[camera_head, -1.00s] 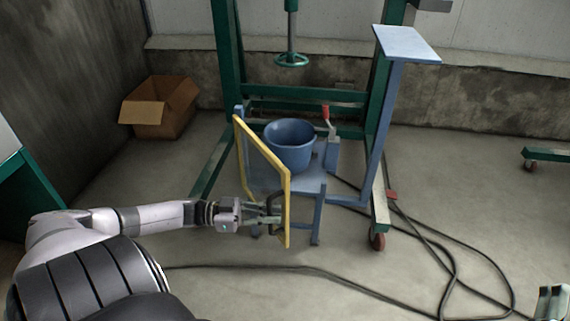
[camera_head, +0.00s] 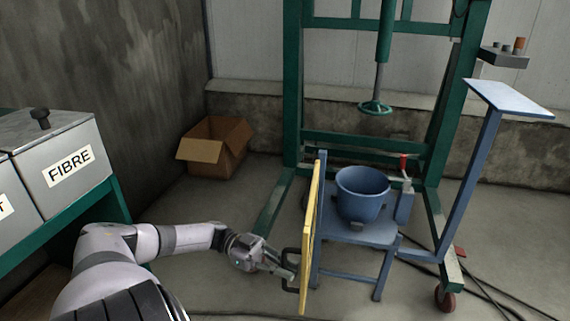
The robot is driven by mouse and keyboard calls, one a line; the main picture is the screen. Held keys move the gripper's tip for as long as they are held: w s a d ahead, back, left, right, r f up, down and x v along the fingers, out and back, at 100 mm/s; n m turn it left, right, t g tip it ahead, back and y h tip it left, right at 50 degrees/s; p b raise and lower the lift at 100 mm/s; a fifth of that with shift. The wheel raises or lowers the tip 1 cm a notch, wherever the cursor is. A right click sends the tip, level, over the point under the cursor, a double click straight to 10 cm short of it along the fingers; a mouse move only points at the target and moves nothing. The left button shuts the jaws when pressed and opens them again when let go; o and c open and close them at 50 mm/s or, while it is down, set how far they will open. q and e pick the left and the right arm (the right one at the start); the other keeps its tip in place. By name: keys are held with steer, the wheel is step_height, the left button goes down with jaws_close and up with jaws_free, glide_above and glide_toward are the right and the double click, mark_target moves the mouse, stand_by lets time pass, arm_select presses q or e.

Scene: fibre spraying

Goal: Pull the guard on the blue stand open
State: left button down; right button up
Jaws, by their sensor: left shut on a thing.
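The yellow guard (camera_head: 311,238) is a thin framed panel hinged at the left side of the blue stand (camera_head: 362,232). It shows almost edge-on, swung toward me on the stand's left. My left gripper (camera_head: 289,270) is shut on the guard's black handle (camera_head: 303,262), low on the guard's near end. A blue bucket (camera_head: 361,195) stands upright on the blue stand. The front of the bucket is uncovered by the guard. My right gripper is outside the view.
A blue post with a flat top (camera_head: 508,98) rises on the right. A cardboard box (camera_head: 214,147) and a FIBRE bin (camera_head: 68,165) are at left. Cables lie on the floor at right.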

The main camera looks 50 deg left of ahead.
arm_select(q)
steer(key=shift+s+a, duration=0.2)
steer(key=shift+a, duration=0.15)
steer(key=c, duration=1.9)
jaws_free()
steer(key=shift+v, duration=6)
